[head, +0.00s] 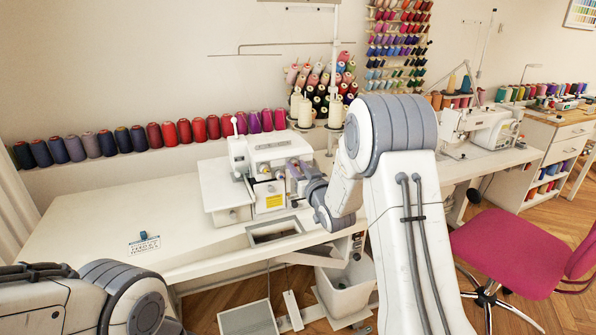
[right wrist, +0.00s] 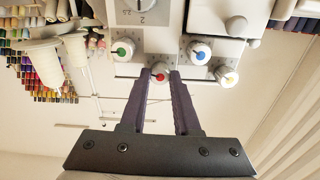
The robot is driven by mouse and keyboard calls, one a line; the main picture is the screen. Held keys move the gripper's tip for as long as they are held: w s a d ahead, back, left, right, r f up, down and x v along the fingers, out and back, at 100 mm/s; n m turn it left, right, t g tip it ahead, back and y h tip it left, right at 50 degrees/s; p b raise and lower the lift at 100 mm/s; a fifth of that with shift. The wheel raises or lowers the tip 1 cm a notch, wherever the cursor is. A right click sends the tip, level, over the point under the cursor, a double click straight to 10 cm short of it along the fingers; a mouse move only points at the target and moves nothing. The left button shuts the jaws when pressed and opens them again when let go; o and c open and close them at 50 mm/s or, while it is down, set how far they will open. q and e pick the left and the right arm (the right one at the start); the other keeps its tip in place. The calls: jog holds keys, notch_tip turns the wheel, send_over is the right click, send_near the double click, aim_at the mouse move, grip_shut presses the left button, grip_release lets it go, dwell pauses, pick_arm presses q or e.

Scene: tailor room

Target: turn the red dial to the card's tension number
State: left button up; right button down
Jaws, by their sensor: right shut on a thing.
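The white overlock sewing machine (head: 272,153) stands on the white table. Its front carries dials with green, red, blue and yellow caps in the right wrist view, which shows the machine upside down. My right gripper (head: 299,176) reaches the machine's front from the right. In the right wrist view its dark fingers (right wrist: 160,84) are shut on the red dial (right wrist: 160,75), one on each side. The dial's pointer and scale are too small to read. The card (head: 144,244) lies on the table at the left, its print unreadable. My left arm shows at lower left, its gripper out of view.
The green dial (right wrist: 122,50) and blue dial (right wrist: 199,51) sit close beside the red one, with the yellow dial (right wrist: 227,76) further out. A row of thread spools (head: 168,134) lines the back. The table left of the machine is mostly clear.

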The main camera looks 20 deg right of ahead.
jog(key=shift+m+b, duration=0.3)
jog(key=shift+m, duration=0.8)
jog(key=c, duration=0.6)
grip_release()
jog(key=shift+c, duration=0.2)
jog(key=s+b, duration=0.1)
jog(key=s, duration=0.9)
jog(key=shift+s+d, duration=0.25)
jog(key=shift+a, duration=0.1)
